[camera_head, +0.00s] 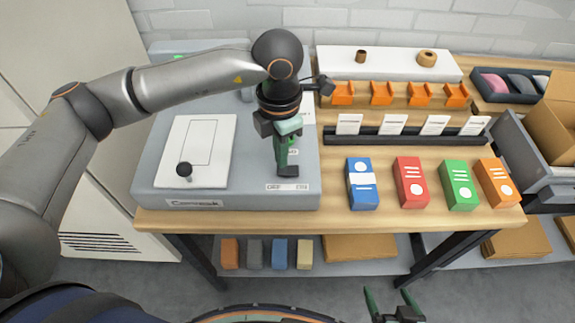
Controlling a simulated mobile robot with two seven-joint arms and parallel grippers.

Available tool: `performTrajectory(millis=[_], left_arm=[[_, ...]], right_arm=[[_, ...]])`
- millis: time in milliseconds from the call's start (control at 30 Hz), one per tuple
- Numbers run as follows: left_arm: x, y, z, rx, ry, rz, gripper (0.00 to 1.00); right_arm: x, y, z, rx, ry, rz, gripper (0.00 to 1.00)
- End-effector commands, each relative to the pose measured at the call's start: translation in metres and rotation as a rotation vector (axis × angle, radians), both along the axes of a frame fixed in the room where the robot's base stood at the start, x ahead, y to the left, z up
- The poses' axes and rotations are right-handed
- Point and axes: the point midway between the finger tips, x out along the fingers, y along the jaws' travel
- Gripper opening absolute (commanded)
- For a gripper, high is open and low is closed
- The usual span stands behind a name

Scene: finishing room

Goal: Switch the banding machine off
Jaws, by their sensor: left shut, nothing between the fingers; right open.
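The banding machine (165,206) is a grey box at the left of the wooden table. Its top carries a white panel (213,140) with a black knob (184,169). A green light (181,57) shows at its far left. My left gripper (288,170) is shut and empty, pointing down over the right part of the machine, near its front edge. I cannot tell whether it touches the surface. My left gripper and arm hide part of the machine's right and back. My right gripper (392,300) is open and empty at the bottom of the view, in front of the table.
Blue (362,184), red (411,182), green (460,185) and orange (497,183) packs stand to the right. Behind them are a black rail with white cards (391,125) and orange holders (382,94). A cardboard box (553,117) is at the far right.

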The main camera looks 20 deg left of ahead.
Motion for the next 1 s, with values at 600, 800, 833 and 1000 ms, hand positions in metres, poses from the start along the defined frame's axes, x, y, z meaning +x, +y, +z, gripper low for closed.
performTrajectory(millis=[600,800,833,1000], left_arm=[[0.0,0.0,-0.004,0.0,0.0,0.0,0.0],[0.0,0.0,-0.007,0.0,0.0,0.0,0.0],[0.0,0.0,-0.007,0.0,0.0,0.0,0.0],[0.0,0.0,-0.01,0.0,0.0,0.0,0.0]], right_arm=[[0.0,0.0,-0.004,0.0,0.0,0.0,0.98],[0.0,0.0,-0.007,0.0,0.0,0.0,0.98],[0.0,0.0,-0.007,0.0,0.0,0.0,0.98],[0.0,0.0,-0.009,0.0,0.0,0.0,0.98]])
